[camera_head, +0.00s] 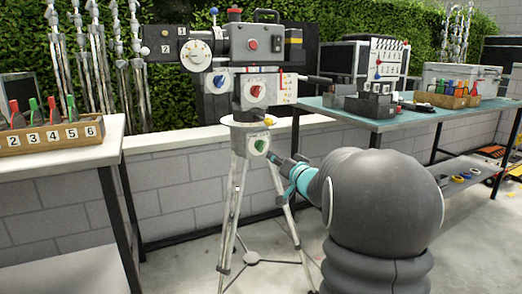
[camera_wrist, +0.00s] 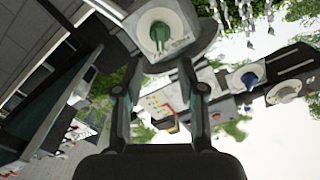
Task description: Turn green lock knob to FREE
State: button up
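The green lock knob (camera_head: 260,146) sits on a pale square plate under the tripod head. In the wrist view the green knob (camera_wrist: 159,36) shows large at the top centre, with small lettering on its plate that I cannot read. My gripper (camera_head: 273,157) is close to the knob, at its lower right in the head view. In the wrist view my gripper (camera_wrist: 157,65) has its two fingers apart and nothing between them. The knob appears just beyond the fingertips; I cannot tell whether they touch its plate.
Above the green knob, the tripod head carries a red knob (camera_head: 257,91), a blue knob (camera_head: 219,81) and a white dial (camera_head: 196,55). The tripod legs (camera_head: 232,215) spread below. A bench (camera_head: 420,122) stands right, another table (camera_head: 60,150) left. The floor between is mostly clear.

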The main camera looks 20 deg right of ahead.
aim_at(262, 148)
jog(key=w, duration=1.1)
jog(key=shift+a, duration=0.2)
grip_shut()
